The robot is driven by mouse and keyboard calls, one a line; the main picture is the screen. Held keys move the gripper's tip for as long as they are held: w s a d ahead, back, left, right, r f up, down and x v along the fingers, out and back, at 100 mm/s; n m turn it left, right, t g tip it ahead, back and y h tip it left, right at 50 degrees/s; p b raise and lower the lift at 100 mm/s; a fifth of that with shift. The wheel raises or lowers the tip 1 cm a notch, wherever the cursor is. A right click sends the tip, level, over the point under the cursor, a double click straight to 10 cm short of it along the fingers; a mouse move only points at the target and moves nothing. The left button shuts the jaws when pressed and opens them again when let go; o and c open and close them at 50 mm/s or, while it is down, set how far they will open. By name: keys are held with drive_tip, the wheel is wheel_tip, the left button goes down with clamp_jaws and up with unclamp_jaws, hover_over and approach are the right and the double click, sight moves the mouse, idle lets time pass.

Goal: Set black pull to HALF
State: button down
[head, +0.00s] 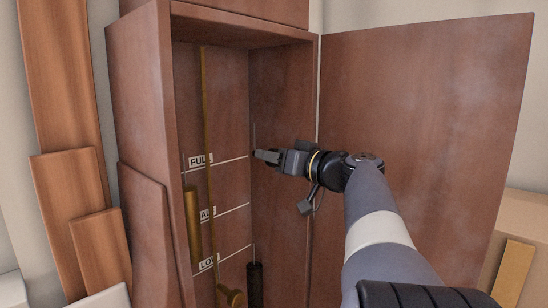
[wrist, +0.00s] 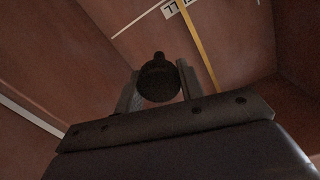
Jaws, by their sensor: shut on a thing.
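My gripper (head: 258,155) is inside the open cabinet, near its right inner corner. Its fingers (wrist: 158,88) are shut on the black pull (wrist: 158,77), a dark round piece with a small knob on top in the wrist view. In the head view the fingers mostly hide the pull, and they appear about level with the FULL line (head: 228,162). The middle line (head: 232,209), its label partly hidden by a brass strip, runs lower. A black cylinder (head: 254,286) hangs low in the same corner, near the LOW line (head: 235,254).
A vertical brass strip (head: 207,120) stands before the back panel. A brass cylinder (head: 193,225) and a brass knob (head: 231,296) are left of my gripper. The open door (head: 425,110) stands right, behind my arm. Wooden boards (head: 65,80) lean outside at left.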

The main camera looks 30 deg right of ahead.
wheel_tip(320, 180, down, 15)
drive_tip(key=b, duration=1.7)
drive_tip(key=shift+b, duration=0.3)
drive_tip(key=c, duration=0.9)
unclamp_jaws()
drive_tip(key=shift+s, duration=0.1)
drive_tip(key=b+v, duration=0.1)
drive_tip(key=v, duration=0.9)
drive_tip(key=shift+s+b, duration=0.3)
drive_tip(key=shift+b, duration=0.05)
drive_tip(key=shift+w+d+r, duration=0.1)
drive_tip(key=shift+d, duration=0.05)
